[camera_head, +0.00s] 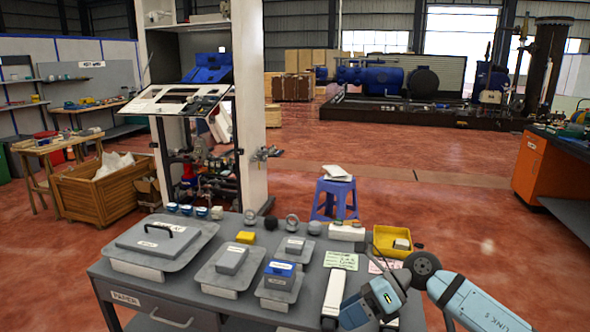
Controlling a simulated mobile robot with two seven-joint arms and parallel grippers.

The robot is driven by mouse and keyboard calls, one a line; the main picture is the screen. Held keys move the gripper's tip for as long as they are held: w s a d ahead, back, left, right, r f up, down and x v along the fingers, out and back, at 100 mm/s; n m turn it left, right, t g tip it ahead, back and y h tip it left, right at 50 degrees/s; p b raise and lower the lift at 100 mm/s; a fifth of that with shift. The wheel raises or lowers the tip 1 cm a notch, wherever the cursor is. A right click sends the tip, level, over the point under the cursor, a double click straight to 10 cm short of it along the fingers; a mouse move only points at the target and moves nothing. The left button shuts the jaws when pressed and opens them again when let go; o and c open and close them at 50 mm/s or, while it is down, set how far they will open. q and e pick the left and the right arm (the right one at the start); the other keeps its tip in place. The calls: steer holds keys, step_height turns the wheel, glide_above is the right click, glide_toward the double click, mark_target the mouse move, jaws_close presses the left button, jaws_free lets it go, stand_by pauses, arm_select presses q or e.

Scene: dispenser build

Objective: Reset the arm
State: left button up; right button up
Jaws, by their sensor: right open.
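My right arm comes in from the lower right and bends at a dark round joint over the table's right end. My right gripper (386,264) is above the right part of the grey workbench (180,290), near the yellow bin. Its jaws are open, with thin dark fingers, and I see nothing held between them. The arm's own links hide part of the bench's right end. My left arm and gripper are not in view.
A blue stool (335,199) stands behind. An orange cabinet (535,165) is at right.

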steer(key=s+a+m+t+y, duration=0.2)
steer(key=s+a+m+y, duration=0.2)
steer(key=a+m+y, duration=0.15)
steer(key=s+d+f+n+t+h, duration=0.5)
steer(key=s+d+f+n+h, duration=0.2)
steer(key=s+f+n, duration=0.7)
steer(key=s+d+f+n+t+h, duration=0.6)
steer(key=f+n, duration=0.6)
steer(key=n, duration=0.6)
arm_select(q)
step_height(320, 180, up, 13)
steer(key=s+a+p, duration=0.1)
steer(key=p, duration=1.5)
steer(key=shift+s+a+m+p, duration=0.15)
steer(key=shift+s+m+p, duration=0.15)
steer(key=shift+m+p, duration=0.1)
arm_select(e)
step_height(320, 180, up, 14)
steer(key=s+d+h, duration=0.1)
steer(key=shift+r, duration=0.25)
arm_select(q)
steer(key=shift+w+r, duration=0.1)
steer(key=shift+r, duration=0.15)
arm_select(e)
steer(key=shift+d, duration=0.1)
